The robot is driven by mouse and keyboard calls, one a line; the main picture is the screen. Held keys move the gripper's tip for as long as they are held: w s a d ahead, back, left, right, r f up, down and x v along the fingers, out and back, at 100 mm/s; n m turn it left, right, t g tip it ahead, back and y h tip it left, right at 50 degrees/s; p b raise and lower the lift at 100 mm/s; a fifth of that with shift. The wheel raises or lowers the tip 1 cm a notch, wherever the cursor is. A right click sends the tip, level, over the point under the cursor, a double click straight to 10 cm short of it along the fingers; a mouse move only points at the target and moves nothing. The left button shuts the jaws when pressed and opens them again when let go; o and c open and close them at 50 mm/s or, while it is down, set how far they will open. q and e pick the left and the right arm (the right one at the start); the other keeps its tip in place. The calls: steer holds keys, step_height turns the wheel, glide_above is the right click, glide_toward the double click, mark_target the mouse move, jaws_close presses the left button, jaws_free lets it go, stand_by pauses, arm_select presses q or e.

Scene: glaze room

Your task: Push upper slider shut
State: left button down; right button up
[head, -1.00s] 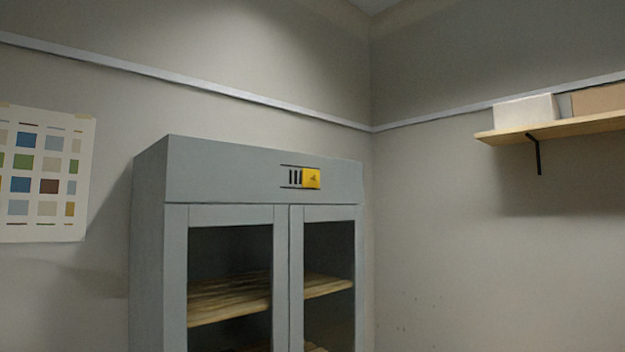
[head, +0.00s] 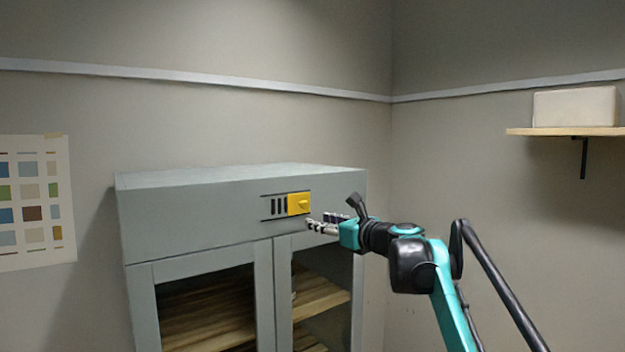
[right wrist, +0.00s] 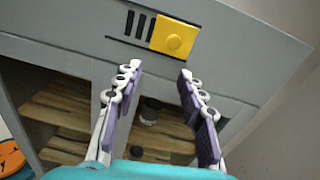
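The upper slider is a yellow block with a small knob (head: 299,204) on the top panel of the grey cabinet (head: 180,220). Dark vent slots show to its left. In the right wrist view the yellow slider (right wrist: 174,36) lies just beyond the fingertips, with several slots uncovered beside it. My right gripper (head: 322,222) is just right of and below the slider in the head view. In the right wrist view its two fingers (right wrist: 158,70) are apart, with nothing between them. No contact with the slider shows. My left gripper is in neither view now.
The cabinet has two framed doors with wooden shelves (head: 210,318) behind them. A dark cup-like object (right wrist: 150,110) shows inside. A wall shelf (head: 560,131) with a white box (head: 575,107) is at right. A colour chart (head: 35,200) hangs at left.

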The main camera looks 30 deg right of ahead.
mark_target(305, 204)
steer(key=shift+m, duration=0.7)
steer(key=w, duration=0.2)
steer(key=w+r+p, duration=0.1)
steer(key=w, duration=0.2)
steer(key=w+d+r, duration=0.1)
steer(key=w, duration=0.1)
steer(key=shift+w+r+p, duration=0.2)
steer(key=shift+w+p, duration=0.15)
steer(key=shift+w, duration=0.15)
steer(key=shift+a+r, duration=0.1)
steer(key=shift+a, duration=0.2)
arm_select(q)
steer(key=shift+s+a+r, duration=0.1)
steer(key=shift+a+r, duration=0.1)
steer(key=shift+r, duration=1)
arm_select(e)
jaws_close()
